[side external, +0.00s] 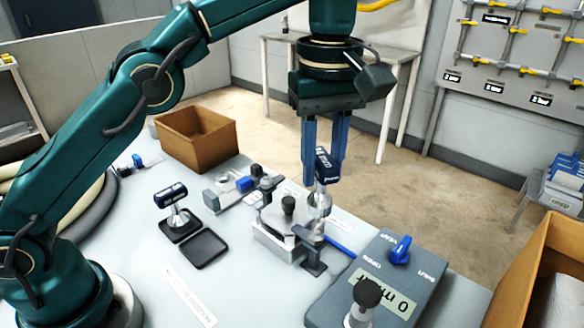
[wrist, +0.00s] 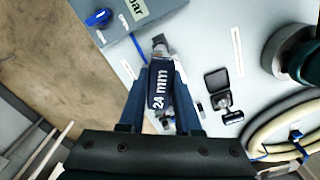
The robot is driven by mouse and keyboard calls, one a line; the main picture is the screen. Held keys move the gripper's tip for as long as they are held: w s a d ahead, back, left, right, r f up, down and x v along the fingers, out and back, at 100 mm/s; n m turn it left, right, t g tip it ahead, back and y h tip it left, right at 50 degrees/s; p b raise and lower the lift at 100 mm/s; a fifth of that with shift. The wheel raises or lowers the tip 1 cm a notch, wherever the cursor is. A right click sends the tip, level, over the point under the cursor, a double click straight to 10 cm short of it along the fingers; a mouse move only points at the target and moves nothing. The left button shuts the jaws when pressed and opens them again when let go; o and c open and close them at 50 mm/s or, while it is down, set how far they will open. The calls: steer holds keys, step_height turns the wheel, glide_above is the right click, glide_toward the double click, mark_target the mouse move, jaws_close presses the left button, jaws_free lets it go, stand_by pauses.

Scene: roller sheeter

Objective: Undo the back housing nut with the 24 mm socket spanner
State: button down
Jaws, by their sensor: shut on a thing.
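My gripper (side external: 322,178) is shut on the dark blue handle of the 24 mm socket spanner (side external: 325,163). The "24 mm" label also shows on the spanner in the wrist view (wrist: 160,88), between the two fingers. Its metal shaft and socket point down, upright, over the right end of the metal housing (side external: 275,238). I cannot tell whether the socket sits on a nut or just above it. The housing has a black knob (side external: 288,204) on top and a post (side external: 267,184) at its far left. The back housing nut is not clearly visible.
A grey control box (side external: 340,290) reading 0 mbar stands close at right. Cardboard boxes stand at the back left (side external: 197,140) and front right (side external: 545,285).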

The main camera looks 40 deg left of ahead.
mark_target(319, 195)
steer(key=shift+f, duration=1.75)
steer(key=m, duration=1.2)
steer(key=shift+f, duration=1.4)
stand_by(0.4)
steer(key=n, duration=0.3)
steer(key=shift+n, duration=0.3)
stand_by(0.3)
